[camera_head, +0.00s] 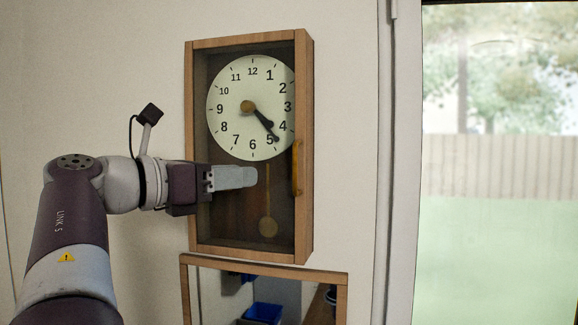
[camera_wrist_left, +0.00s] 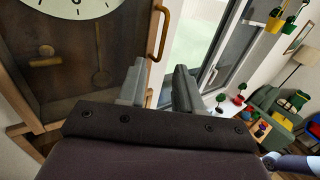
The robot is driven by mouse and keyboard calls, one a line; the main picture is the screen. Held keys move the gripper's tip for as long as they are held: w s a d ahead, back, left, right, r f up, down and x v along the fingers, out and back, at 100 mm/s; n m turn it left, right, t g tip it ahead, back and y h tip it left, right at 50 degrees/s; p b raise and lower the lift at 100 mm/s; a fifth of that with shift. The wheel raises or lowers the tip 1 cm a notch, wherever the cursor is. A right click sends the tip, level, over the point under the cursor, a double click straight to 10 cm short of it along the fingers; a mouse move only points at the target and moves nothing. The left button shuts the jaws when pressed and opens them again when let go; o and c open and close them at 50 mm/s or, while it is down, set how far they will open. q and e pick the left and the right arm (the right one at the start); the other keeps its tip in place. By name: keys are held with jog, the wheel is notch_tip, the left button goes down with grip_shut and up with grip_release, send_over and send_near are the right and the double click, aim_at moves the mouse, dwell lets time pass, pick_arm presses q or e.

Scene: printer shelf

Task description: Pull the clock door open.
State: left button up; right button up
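A wooden wall clock (camera_head: 312,150) has a glazed door with a white dial (camera_head: 240,110) and a pendulum (camera_head: 268,227) behind the glass. The clock door (camera_head: 222,235) looks shut. Its brass handle (camera_head: 296,168) stands upright at the door's right edge. The handle (camera_wrist_left: 158,32) also shows at the top of the left wrist view. My left gripper (camera_head: 250,176) is in front of the glass, left of the handle in the head view. In the left wrist view, its grey fingers (camera_wrist_left: 160,75) are apart with nothing between them, and the handle appears beyond the gap. My right gripper is not seen.
A wood-framed mirror (camera_head: 265,262) hangs just below the clock. A glass door or window (camera_head: 500,160) is to the right. The left wrist view shows a green armchair (camera_wrist_left: 262,103) and potted plants far off. The space in front of the handle looks clear.

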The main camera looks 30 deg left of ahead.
aim_at(294, 169)
pick_arm(q)
jog(key=p+x, duration=0.1)
jog(key=x, duration=0.1)
jog(key=p+x, duration=0.1)
jog(key=x, duration=0.1)
jog(key=r+x, duration=0.1)
jog(key=x, duration=0.1)
jog(key=shift+d+p, duration=0.35)
jog(key=shift+p, duration=0.05)
jog(key=x, duration=0.2)
jog(key=p+x, duration=0.1)
jog(key=x, duration=0.1)
jog(key=shift+w+f, duration=0.15)
jog(key=shift+f, duration=0.25)
jog(key=shift+w, duration=0.15)
grip_shut()
